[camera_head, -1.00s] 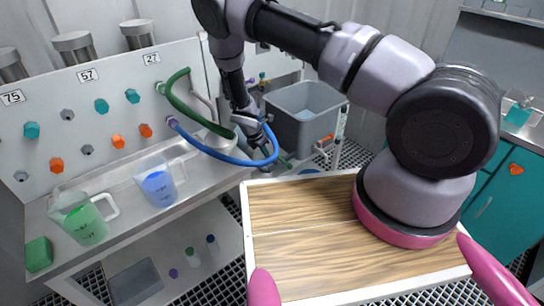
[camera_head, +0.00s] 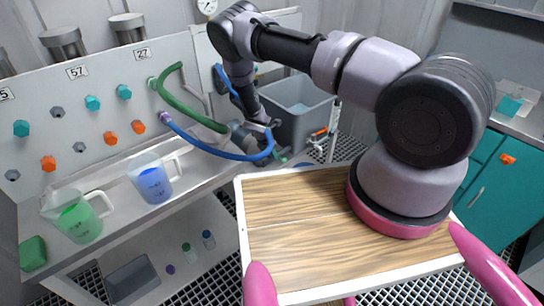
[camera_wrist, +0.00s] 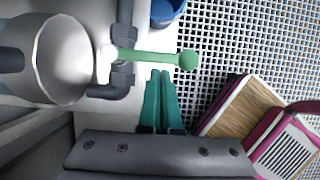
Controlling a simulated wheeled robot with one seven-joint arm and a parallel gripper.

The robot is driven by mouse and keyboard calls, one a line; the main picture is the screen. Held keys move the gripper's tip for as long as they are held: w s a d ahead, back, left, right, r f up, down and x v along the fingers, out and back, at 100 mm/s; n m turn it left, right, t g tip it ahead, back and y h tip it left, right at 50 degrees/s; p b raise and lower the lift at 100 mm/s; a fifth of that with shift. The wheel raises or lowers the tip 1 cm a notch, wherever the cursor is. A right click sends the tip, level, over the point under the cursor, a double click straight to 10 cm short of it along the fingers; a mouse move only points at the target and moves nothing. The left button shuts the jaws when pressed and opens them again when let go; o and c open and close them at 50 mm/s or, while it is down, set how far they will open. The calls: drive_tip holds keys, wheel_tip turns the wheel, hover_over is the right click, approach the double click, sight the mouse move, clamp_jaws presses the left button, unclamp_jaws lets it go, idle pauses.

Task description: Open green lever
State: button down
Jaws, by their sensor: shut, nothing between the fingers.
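In the wrist view the green lever (camera_wrist: 155,56) is a straight bar with a ball at its right end. It reaches rightward from a valve on a dark grey pipe (camera_wrist: 123,75), lying across the pipe's line. My gripper (camera_wrist: 160,74) has teal fingers, shut together and empty. The fingertips are just below the middle of the lever in that view; I cannot tell whether they touch it. In the head view my gripper (camera_head: 277,152) is low beside the bench end, partly hidden by the blue hose (camera_head: 215,150), and the lever cannot be told apart there.
A pale round vessel (camera_wrist: 62,60) stands left of the valve. A blue container (camera_wrist: 168,8) is above it in the wrist view. The head view shows a grey bin (camera_head: 300,112), an orange handle (camera_head: 319,132), a green hose (camera_head: 190,110) and jugs on the bench. Grated floor lies right of the lever.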

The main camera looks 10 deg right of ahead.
drive_tip(key=shift+d+n, duration=0.45)
drive_tip(key=shift+n, duration=0.25)
drive_tip(key=shift+w+d+n+t+y, duration=0.15)
drive_tip(key=shift+d+n+t+y, duration=0.25)
drive_tip(key=shift+n, duration=0.3)
drive_tip(key=shift+w+d+n+t+y, duration=0.1)
drive_tip(key=shift+w+d+n+t, duration=0.1)
drive_tip(key=shift+d+n, duration=0.4)
drive_tip(key=w+d+n+y, duration=0.3)
drive_tip(key=w+n+y, duration=0.2)
drive_tip(key=n, duration=0.9)
drive_tip(key=shift+w+d, duration=0.35)
drive_tip(key=shift+w, duration=0.8)
